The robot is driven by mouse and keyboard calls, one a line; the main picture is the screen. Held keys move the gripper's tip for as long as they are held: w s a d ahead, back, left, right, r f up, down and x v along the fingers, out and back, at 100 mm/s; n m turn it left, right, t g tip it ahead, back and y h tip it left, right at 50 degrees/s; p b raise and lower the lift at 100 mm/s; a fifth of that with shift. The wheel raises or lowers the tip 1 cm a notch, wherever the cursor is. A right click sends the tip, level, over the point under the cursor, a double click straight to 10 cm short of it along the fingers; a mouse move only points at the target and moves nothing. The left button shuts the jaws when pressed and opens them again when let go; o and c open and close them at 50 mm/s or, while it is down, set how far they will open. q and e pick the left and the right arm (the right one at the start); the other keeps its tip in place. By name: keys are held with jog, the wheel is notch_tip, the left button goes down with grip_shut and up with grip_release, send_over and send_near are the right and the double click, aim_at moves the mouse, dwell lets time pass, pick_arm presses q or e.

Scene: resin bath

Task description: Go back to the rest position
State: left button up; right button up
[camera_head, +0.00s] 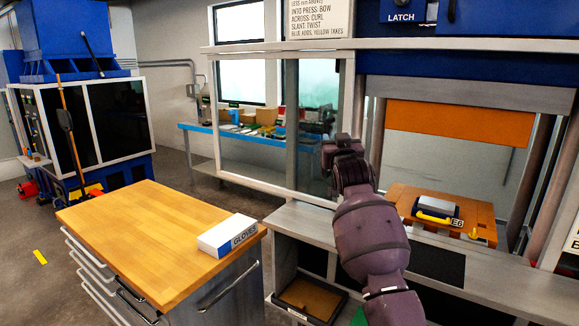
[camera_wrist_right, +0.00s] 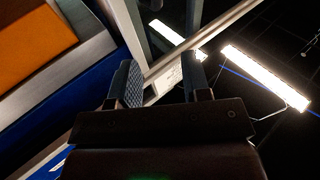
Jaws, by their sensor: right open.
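My right arm rises from the bottom of the head view, with its right gripper (camera_head: 342,146) raised in front of the press's glass side panel. In the right wrist view the two fingers of the right gripper (camera_wrist_right: 160,82) stand apart with nothing between them. The wrist camera looks upward towards ceiling lights. My left arm and gripper do not show in either view.
A blue press with an orange plate (camera_head: 458,122) stands at right. On its bed, an orange-brown block (camera_head: 408,194) carries a tray marked E6 (camera_head: 436,207). A wood-topped cabinet (camera_head: 130,225) holds a gloves box (camera_head: 228,235). Open floor lies at left.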

jog(key=s+d+f, duration=0.6)
jog(key=s+f, duration=0.4)
jog(key=f, duration=0.4)
jog(key=s+d+f+g, duration=0.3)
jog(key=s+f, duration=0.8)
jog(key=s, duration=0.2)
jog(key=s+d+f+g, duration=0.2)
jog(key=s+d+f, duration=0.1)
jog(key=s+f, duration=0.9)
jog(key=s+d+f+g+h, duration=0.1)
jog(key=s+d+f+g, duration=0.2)
jog(key=s+f, duration=0.8)
jog(key=s, duration=0.4)
jog(key=shift+f+g, duration=0.15)
jog(key=shift+g, duration=0.15)
